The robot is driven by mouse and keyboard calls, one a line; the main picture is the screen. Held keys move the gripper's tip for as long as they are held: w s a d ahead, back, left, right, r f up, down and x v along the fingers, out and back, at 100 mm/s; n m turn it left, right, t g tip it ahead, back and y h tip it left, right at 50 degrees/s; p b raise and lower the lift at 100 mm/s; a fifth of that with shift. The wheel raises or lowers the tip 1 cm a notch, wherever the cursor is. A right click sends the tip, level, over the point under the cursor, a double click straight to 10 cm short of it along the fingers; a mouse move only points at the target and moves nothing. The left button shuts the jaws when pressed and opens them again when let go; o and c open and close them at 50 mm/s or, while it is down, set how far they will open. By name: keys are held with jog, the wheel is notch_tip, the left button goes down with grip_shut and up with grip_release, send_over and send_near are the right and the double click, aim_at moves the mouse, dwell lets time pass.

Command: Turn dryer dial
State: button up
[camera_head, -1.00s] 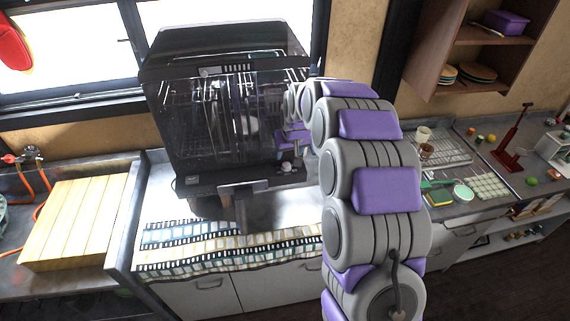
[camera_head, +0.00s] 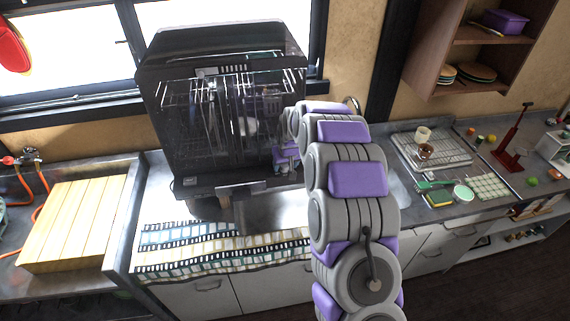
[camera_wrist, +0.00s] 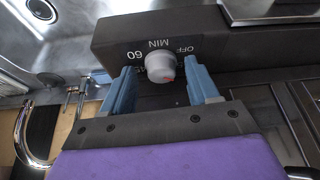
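The dryer (camera_head: 222,110) is a dark tabletop unit with dish racks inside, standing on the counter in front of the window. Its dial (camera_wrist: 160,67) is a grey round knob with a red mark, set on a dark panel with the labels "60", "MIN" and "OFF". In the wrist view my gripper (camera_wrist: 160,88) is open, with one blue finger on each side of the dial. I cannot tell whether the fingers touch it. In the head view the gripper is at the dryer's lower right front, mostly hidden by my arm, and the dial is hard to make out.
A patterned towel (camera_head: 215,247) lies on the counter before the dryer. A wooden board (camera_head: 75,222) covers the left side. A wire rack (camera_head: 440,150) and small kitchen items stand to the right. A sink drain (camera_wrist: 41,10) and faucet (camera_wrist: 25,132) show in the wrist view.

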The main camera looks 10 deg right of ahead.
jog(key=shift+a, duration=0.1)
jog(key=c, duration=0.9)
jog(key=shift+m+h, duration=0.3)
jog(key=shift+m, duration=0.5)
jog(key=shift+w+m+h+b, duration=0.1)
jog(key=shift+m+h+b, duration=0.35)
jog(key=shift+m, duration=0.65)
jog(key=shift+a+f+m+h+b, duration=0.15)
jog(key=shift+m+h+b, duration=0.3)
jog(key=shift+m+b, duration=0.65)
jog(key=shift+a+m+g+h+b, duration=0.1)
jog(key=shift+m+g+h+b, duration=0.3)
jog(key=shift+m+b, duration=0.75)
jog(key=shift+c, duration=0.2)
jog(key=shift+r+m, duration=0.2)
jog(key=shift+m, duration=0.15)
